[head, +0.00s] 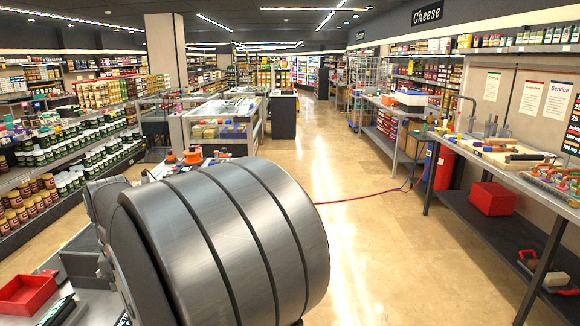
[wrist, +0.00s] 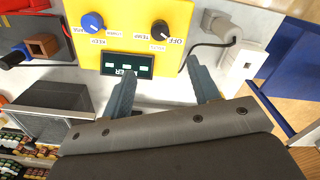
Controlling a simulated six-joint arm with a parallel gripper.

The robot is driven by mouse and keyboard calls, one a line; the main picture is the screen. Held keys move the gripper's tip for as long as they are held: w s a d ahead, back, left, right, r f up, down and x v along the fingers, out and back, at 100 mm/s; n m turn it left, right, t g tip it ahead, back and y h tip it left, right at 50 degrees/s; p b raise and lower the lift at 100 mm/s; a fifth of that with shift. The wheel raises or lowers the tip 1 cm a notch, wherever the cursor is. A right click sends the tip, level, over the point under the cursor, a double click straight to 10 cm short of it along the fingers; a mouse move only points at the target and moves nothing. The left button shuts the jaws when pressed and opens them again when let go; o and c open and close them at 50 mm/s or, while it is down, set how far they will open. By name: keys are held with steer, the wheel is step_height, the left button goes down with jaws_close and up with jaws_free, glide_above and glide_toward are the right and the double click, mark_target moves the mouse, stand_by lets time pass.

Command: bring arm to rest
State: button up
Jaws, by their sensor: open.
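My gripper (wrist: 161,70) shows in the wrist view, its two grey-blue fingers apart with nothing held between them. Beyond the fingertips is a yellow control box (wrist: 120,12) with a blue knob (wrist: 93,22), a black knob (wrist: 160,29) and a dark display (wrist: 127,65) with pale green marks. The lettering appears upside down. I cannot tell whether the fingertips touch the box. In the head view a large grey ribbed arm part, apparently mine, fills the lower middle, and my gripper is not seen there.
In the wrist view, a white socket with a dark cable (wrist: 219,27) and a blue panel (wrist: 299,65) are at right. In the head view, a red tray (head: 27,294) is at lower left, a workbench (head: 490,160) at right, with open floor (head: 390,270) between.

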step_height(320, 180, down, 16)
steer(key=shift+r, duration=0.15)
steer(key=shift+r+m, duration=0.15)
steer(key=shift+m, duration=1.45)
steer(key=m, duration=1.4)
